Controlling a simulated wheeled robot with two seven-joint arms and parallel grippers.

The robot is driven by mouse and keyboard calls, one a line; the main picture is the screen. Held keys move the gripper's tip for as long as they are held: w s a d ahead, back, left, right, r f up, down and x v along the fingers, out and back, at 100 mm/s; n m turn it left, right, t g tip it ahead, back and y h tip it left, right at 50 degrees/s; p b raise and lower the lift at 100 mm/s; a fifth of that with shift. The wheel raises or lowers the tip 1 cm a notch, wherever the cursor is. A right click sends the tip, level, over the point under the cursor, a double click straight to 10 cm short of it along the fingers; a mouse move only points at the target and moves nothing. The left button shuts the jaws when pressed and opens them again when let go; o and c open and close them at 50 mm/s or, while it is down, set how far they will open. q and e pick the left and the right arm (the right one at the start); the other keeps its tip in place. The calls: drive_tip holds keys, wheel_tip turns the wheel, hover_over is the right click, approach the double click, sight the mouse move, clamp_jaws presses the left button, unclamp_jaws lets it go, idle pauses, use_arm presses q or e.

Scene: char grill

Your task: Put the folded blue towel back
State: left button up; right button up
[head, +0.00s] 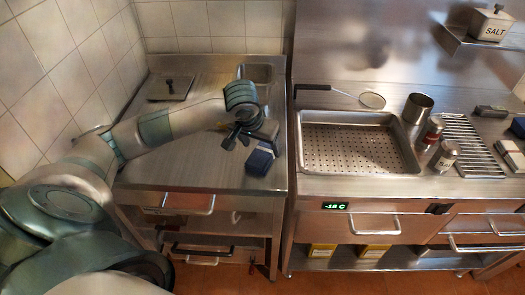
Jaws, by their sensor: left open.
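The folded blue towel (259,161) lies on the left steel counter (190,172), near its right edge. It looks like a small dark blue block with a paler part on its top. My left gripper (253,138) reaches in from the left and is just above and behind the towel in the head view. Its jaws are open, and I see nothing between them. I cannot tell whether a finger touches the towel. My right gripper is not in view.
A perforated pan (358,150) sits in the right counter, with a strainer (371,100) behind it. A metal cup (417,108), shakers (444,155) and a grill grate (469,146) stand to its right. The left counter's front is clear.

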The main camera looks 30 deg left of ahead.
use_arm(q)
drive_tip(key=b+v, duration=0.1)
drive_tip(key=v, duration=0.7)
drive_tip(key=shift+b, duration=0.4)
drive_tip(key=shift+s+d, duration=0.1)
